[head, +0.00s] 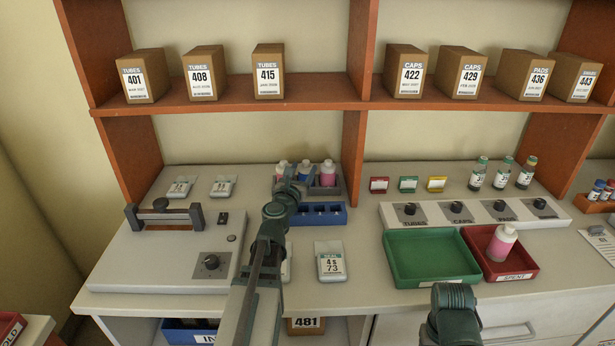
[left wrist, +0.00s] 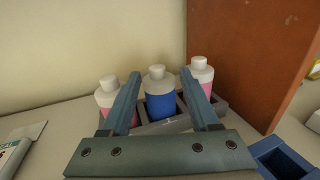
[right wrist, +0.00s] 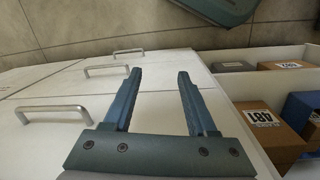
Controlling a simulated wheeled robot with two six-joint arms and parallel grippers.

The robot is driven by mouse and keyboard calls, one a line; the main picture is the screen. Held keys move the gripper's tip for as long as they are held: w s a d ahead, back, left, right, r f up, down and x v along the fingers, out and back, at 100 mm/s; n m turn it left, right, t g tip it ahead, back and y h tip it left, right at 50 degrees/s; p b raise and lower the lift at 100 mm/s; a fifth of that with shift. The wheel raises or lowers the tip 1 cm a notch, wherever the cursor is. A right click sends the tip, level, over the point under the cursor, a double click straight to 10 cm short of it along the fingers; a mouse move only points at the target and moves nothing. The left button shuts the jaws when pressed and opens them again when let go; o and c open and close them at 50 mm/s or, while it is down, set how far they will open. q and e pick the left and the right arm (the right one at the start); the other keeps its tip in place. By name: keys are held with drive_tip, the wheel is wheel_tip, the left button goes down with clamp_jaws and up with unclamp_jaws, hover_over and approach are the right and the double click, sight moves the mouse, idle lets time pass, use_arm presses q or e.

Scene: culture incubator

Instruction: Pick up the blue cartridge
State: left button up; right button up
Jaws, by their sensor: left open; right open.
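The blue cartridge (left wrist: 160,107) is a blue bottle with a white cap. It stands upright in the middle of a grey rack (left wrist: 170,127), between two pink cartridges (left wrist: 109,98) (left wrist: 201,75). In the head view the blue cartridge (head: 304,172) shows at the back of the counter, partly hidden by my left gripper (head: 287,185). In the left wrist view the left gripper's open fingers point at the blue cartridge, one to each side of it; I cannot tell whether they touch it. My right gripper (right wrist: 158,72) is open and empty, facing drawer fronts.
A blue rack (head: 322,213) with empty slots stands before the grey rack. An upright shelf divider (head: 354,155) rises close on the right. Green (head: 430,257) and red (head: 520,270) trays are at right; the red one holds a pink cartridge. A flat device (head: 165,252) is left.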

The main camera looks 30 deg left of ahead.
sight(305, 163)
use_arm(q)
drive_tip(key=x, duration=0.4)
drive_tip(key=shift+w+a, duration=0.25)
drive_tip(key=shift+a, duration=0.1)
drive_tip(key=shift+w, duration=0.3)
drive_tip(key=shift+s, duration=0.1)
clamp_jaws()
idle(0.7)
